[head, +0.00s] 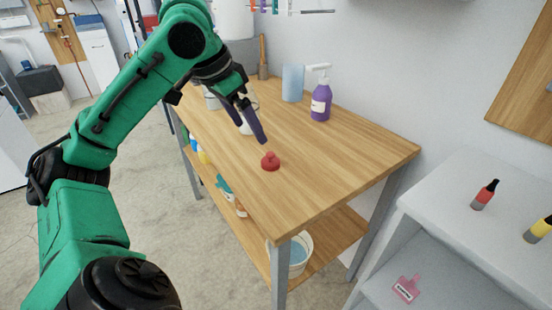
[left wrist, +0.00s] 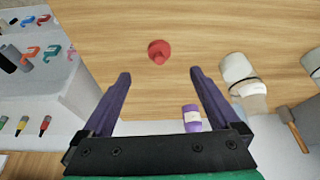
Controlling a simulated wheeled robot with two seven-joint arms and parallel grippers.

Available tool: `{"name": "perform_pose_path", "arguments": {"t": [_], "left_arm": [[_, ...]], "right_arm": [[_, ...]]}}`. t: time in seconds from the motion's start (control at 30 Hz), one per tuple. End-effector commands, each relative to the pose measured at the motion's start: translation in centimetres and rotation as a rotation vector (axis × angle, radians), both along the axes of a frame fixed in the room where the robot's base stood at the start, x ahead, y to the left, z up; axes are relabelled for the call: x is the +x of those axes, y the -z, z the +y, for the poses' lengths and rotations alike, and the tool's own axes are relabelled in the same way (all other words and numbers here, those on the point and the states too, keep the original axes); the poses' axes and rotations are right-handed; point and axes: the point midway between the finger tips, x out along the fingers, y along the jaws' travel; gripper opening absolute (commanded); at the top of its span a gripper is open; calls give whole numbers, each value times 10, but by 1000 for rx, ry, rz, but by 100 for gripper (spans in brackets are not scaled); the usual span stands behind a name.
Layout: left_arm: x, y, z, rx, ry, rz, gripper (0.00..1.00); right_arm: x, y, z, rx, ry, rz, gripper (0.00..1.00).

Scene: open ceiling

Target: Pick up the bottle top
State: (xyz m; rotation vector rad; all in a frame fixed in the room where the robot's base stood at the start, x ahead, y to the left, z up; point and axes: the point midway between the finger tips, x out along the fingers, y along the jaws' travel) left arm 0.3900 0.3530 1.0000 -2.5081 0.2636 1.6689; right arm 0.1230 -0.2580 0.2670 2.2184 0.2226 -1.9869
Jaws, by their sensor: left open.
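The bottle top (head: 270,161) is a small red knobbed piece standing on the wooden table (head: 330,160), near its left edge in the head view. In the left wrist view the red bottle top (left wrist: 159,50) lies just beyond the fingertips, roughly centred between them. My left gripper (head: 251,132) is open and empty, with purple fingers, above and behind the bottle top in the head view. Its two fingers also show spread apart in the left wrist view (left wrist: 160,73). My right gripper is not in view.
A purple pump bottle (head: 320,101) and a light blue cylinder (head: 293,83) stand at the table's back. White containers (head: 247,125) are partly hidden behind my gripper. A grey shelf unit (head: 440,195) holds small bottles at right. The tabletop right of the bottle top is clear.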

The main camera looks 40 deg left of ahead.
Motion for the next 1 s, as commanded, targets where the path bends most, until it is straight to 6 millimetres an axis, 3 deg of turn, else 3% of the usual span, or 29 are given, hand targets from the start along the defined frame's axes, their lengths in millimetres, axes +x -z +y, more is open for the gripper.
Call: {"name": "perform_pose_path", "arguments": {"t": [0.03, 0.17, 0.37, 0.53, 0.8, 1.0], "left_arm": [[5, 21, -2, -3, 3, 5, 96], [17, 48, -4, -2, 2, 3, 96], [29, 70, -7, -1, 2, 4, 96], [42, 99, -11, -2, 2, 3, 96], [46, 105, -12, -1, 1, 0, 96], [46, 105, -12, -1, 1, 0, 19]], "right_arm": [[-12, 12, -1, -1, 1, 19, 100], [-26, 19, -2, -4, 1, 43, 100], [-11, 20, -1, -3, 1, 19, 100], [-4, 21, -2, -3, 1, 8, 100], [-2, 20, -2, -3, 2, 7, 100], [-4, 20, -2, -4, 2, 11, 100]]}}
